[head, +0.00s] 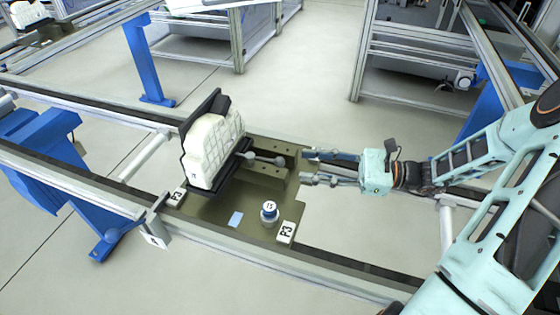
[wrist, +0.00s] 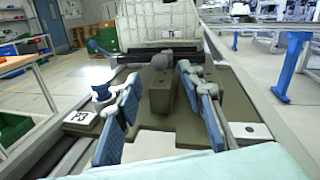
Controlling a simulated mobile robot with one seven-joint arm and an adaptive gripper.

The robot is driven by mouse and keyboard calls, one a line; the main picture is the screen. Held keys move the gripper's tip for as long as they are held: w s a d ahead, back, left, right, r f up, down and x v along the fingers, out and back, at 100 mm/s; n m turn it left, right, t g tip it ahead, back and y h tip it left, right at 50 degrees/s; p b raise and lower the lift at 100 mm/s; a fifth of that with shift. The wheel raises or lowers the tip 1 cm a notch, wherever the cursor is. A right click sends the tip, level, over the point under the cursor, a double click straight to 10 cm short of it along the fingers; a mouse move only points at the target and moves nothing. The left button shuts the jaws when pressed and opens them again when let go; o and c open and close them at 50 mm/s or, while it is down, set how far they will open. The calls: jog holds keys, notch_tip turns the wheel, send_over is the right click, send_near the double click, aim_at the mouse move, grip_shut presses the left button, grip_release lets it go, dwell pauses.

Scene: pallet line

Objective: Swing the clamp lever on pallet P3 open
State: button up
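Pallet P3 (head: 200,211) is an olive plate on the rail line, with P3 labels (head: 286,232) on it. A white ribbed block (head: 214,150) stands on it in a black clamp fixture. The clamp lever (head: 265,158) is a short grey bar with a rounded knob, pointing from the block toward my gripper. In the wrist view the knob (wrist: 160,61) shows ahead, between the fingertips. My gripper (head: 306,166) is open and empty at the pallet's right edge, apart from the knob. Its blue finger pads show in the wrist view (wrist: 158,75).
An olive raised block (wrist: 161,92) lies below the knob. Rails run along both sides of the pallet. A tag marked A (head: 155,240) hangs at the near rail.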

aim_at(280, 162)
jog(key=a, duration=0.5)
jog(key=w+a, duration=0.1)
jog(key=a, duration=0.1)
jog(key=shift+w+a+p, duration=0.1)
jog(key=shift+a+p, duration=0.2)
jog(key=shift+a, duration=0.05)
jog(key=shift+c, duration=0.3)
grip_shut()
